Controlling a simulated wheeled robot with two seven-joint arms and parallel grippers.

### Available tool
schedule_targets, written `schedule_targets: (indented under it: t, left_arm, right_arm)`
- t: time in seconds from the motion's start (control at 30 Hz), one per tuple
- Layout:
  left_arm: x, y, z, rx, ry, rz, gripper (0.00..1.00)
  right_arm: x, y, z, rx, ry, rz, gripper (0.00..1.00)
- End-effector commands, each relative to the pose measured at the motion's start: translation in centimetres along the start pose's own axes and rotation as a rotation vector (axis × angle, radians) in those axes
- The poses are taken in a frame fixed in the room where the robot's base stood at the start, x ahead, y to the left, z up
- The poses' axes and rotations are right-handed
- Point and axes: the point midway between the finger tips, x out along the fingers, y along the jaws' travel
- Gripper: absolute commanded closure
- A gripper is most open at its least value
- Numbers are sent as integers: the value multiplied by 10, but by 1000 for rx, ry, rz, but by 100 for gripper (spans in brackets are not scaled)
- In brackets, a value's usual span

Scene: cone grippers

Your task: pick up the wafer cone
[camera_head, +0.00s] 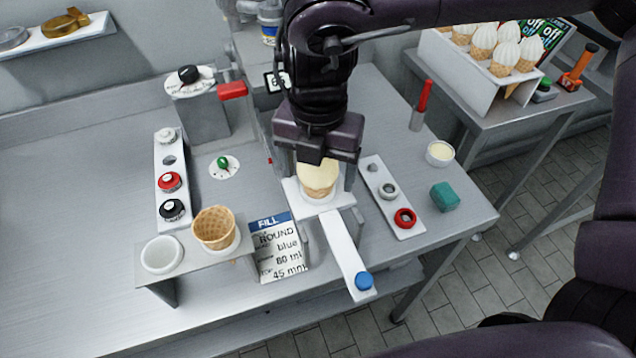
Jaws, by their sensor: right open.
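A tan wafer cone (213,228), wide mouth up, stands upright in a white ring of the low grey stand at the front. Its inside shows and looks empty. My right gripper (318,178) is open and points down over a white plate to the right of that stand. A second wafer cone (319,186) with a pale cream top stands there between its fingers; part of it is hidden by the gripper, and I cannot tell whether the fingers touch it. My left gripper is not in view.
An empty white ring (162,254) is left of the first cone. A FILL card (278,247) stands between the cones. A teal block (445,197) and a white cup (440,153) lie right. The table's left is clear.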

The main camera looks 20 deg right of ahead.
Motion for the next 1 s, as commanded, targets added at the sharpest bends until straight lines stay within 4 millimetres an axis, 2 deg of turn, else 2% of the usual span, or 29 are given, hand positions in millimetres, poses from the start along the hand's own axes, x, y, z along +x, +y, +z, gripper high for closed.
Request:
schedule_targets:
  t: [0.07,0.3,0.77,1.0]
  left_arm:
    - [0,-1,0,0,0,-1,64]
    - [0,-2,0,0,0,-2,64]
    - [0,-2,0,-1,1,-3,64]
    - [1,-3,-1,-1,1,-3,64]
  right_arm:
    - [0,0,0,0,0,0,25]
    - [0,0,0,0,0,0,56]
    - [-4,0,0,0,-1,0,56]
    - [-32,1,0,1,-1,3,56]
